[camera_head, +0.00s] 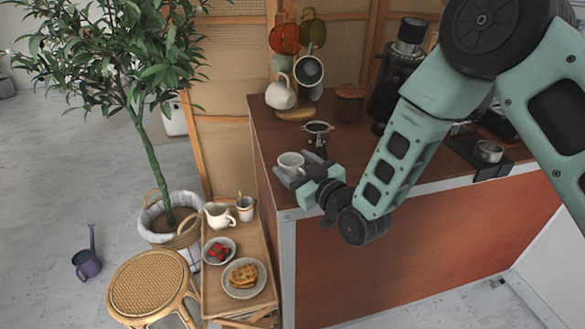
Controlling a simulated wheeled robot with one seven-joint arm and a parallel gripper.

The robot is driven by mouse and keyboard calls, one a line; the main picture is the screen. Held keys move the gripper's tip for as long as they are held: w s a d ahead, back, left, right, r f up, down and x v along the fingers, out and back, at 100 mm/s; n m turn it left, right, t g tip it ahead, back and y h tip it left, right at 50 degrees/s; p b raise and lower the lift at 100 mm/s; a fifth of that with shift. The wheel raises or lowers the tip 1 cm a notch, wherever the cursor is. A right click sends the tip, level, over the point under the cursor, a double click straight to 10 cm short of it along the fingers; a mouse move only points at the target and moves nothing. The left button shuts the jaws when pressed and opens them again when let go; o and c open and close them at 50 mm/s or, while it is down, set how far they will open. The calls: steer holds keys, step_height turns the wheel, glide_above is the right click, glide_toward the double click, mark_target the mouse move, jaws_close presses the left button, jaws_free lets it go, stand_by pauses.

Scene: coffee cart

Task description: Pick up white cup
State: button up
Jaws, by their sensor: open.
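A small white cup (291,161) stands upright on the brown counter top, near its left end. My gripper (293,173) is at the cup, reaching in from the right. Its jaws are open, with the cup between or just behind the fingers; I cannot tell whether they touch it. The lower part of the cup is partly hidden by the fingers. A larger white cup (281,95) hangs tilted on a mug stand (296,113) farther back on the counter.
A portafilter (318,128) lies just behind my gripper. A brown jar (349,104) and a dark grinder (398,70) stand farther back. Left of the counter, a low wooden table (213,298) holds a white pitcher (218,215), a waffle plate (244,278) and a strawberry bowl (218,250).

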steer(key=shift+a, duration=0.1)
steer(key=shift+c, duration=0.3)
steer(key=c, duration=0.7)
steer(key=shift+c, duration=0.2)
